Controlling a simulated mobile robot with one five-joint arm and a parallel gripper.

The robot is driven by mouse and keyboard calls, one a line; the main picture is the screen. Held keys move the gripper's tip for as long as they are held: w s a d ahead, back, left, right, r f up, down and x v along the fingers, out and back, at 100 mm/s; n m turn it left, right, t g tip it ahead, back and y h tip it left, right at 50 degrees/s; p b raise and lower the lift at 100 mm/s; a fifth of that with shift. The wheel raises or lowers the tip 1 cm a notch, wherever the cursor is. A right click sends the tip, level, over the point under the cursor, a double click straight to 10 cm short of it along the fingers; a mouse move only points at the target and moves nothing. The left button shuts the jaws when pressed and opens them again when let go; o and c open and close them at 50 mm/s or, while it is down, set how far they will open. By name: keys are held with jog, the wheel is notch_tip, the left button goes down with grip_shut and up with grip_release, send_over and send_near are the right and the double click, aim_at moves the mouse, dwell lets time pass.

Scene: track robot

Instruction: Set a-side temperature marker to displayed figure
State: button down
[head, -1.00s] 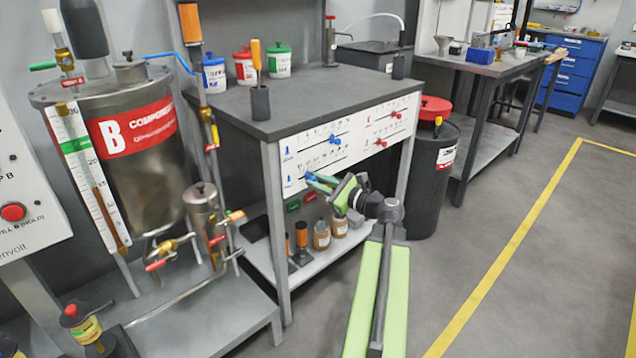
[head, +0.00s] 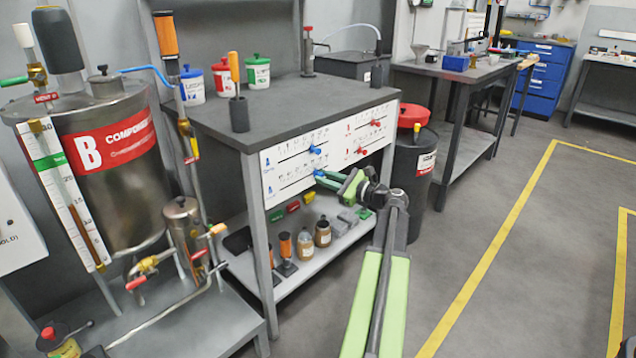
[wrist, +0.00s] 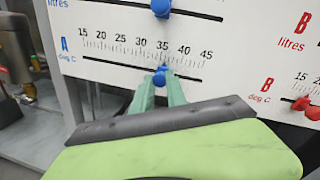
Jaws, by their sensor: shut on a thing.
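The A-side temperature scale, marked "A deg C" from 15 to 45, is on the white panel (wrist: 130,72). Its blue marker knob (wrist: 160,78) sits on the slot close to the 35 label; the exact tick is hard to read. My gripper (wrist: 160,86) is shut on this knob, one green finger on each side, reaching up from below. In the head view my gripper (head: 321,176) meets the lower left scale of the panel (head: 290,192). No displayed figure is readable in these frames.
Just above is the blue A litres knob (wrist: 160,8). A red B deg C knob (wrist: 305,106) lies to the right. Bottles (head: 304,244) stand on the shelf beneath the panel. A black drum (head: 412,185) stands right of the bench; floor beyond it is open.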

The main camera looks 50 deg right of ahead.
jog(key=shift+s+f, duration=0.1)
jog(key=c, duration=1.4)
grip_release()
jog(key=shift+o, duration=0.2)
jog(key=s+d, duration=0.1)
jog(key=s, duration=1.6)
jog(key=shift+s+d, duration=0.15)
jog(key=shift+d, duration=0.1)
